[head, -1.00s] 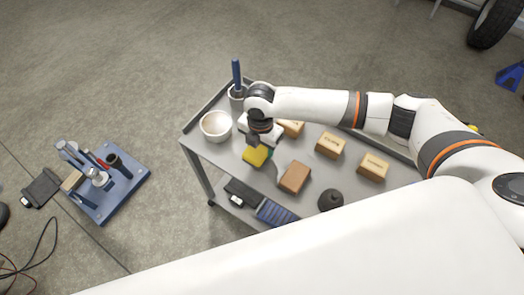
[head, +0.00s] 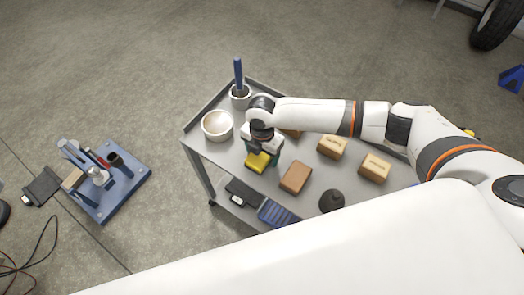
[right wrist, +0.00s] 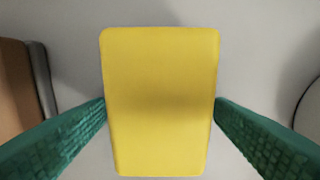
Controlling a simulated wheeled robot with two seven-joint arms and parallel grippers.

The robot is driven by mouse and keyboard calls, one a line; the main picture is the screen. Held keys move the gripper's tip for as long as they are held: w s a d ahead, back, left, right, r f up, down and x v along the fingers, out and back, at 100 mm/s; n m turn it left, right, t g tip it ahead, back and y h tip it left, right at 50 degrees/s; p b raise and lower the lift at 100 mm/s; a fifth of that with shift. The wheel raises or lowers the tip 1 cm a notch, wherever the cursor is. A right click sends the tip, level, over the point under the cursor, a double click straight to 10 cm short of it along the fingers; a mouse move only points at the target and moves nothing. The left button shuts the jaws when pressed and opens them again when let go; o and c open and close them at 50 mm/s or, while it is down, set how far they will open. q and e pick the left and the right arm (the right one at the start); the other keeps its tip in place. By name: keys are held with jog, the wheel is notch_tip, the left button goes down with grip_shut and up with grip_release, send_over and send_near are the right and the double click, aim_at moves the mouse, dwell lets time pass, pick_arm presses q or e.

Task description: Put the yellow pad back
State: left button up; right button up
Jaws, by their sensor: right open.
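The yellow pad (head: 258,162) lies on the grey cart top (head: 222,158) near its front edge. My right gripper (head: 262,152) is right above it, pointing down. In the right wrist view the pad (right wrist: 160,90) stands between the two green fingers (right wrist: 160,112), which are open, one on each side and very close to its edges. I cannot tell whether they touch it. My left gripper is not in view.
A white bowl (head: 217,125) and a cup with a blue-handled tool (head: 239,95) stand left of the gripper. A brown block (head: 296,178), tan blocks (head: 332,146) and a dark knob-like object (head: 331,201) stand to the right. A blue stand (head: 110,190) is on the floor.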

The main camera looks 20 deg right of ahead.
jog(key=shift+r, duration=0.1)
notch_tip(320, 180, up, 12)
jog(key=p, duration=0.1)
dwell(0.4)
dwell(0.4)
